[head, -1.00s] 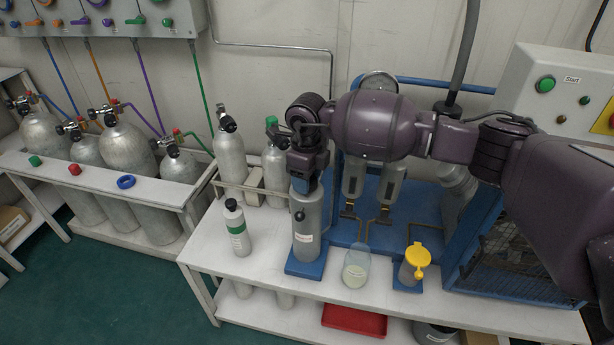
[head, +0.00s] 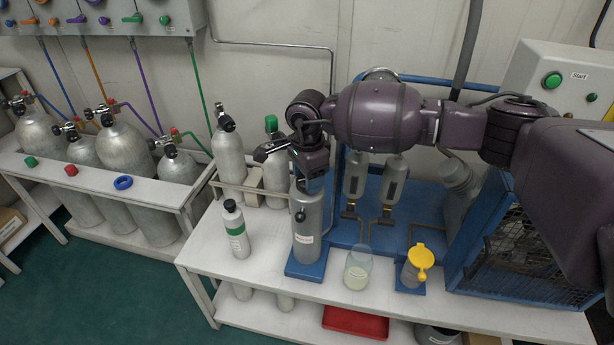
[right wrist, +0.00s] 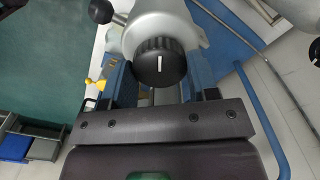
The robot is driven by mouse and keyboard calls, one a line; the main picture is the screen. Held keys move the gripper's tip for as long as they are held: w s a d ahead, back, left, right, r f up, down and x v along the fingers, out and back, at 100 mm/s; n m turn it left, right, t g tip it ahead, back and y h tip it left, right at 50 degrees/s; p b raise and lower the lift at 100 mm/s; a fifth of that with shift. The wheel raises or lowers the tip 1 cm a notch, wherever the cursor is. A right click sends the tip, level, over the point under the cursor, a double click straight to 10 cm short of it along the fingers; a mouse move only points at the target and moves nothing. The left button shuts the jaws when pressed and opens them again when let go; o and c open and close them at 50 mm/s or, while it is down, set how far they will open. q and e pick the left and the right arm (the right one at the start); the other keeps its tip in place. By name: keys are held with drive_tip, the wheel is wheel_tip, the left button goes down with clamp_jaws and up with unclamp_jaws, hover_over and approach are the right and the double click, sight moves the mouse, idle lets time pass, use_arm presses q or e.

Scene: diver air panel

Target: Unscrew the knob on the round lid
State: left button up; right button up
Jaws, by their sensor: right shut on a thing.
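The knob (right wrist: 160,62) is black and ribbed with a white line on its face. In the right wrist view it stands on the round grey lid (right wrist: 165,20). My right gripper (head: 312,178) is over the top of the grey cylinder (head: 308,235) in the head view and hides the lid and knob there. In the right wrist view its blue fingers lie on both sides of the knob, shut on it. The cylinder stands upright on a blue base (head: 304,272), with a small black ball handle (head: 300,215) on its front. My left gripper is not in view.
A white bottle with a green band (head: 235,232) stands left of the cylinder. A glass jar (head: 357,270) and a yellow-lidded cup (head: 416,265) stand to the right. Gas bottles (head: 275,165) stand in a rack behind. The table front is partly free.

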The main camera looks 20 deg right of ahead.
drive_tip(key=n+b, duration=0.1)
drive_tip(key=n, duration=0.5)
drive_tip(key=shift+f, duration=0.15)
drive_tip(key=n+b, duration=0.1)
drive_tip(key=n, duration=0.2)
drive_tip(key=shift+n, duration=1)
drive_tip(key=o, duration=0.9)
drive_tip(key=shift+o, duration=0.2)
drive_tip(key=shift+r, duration=0.2)
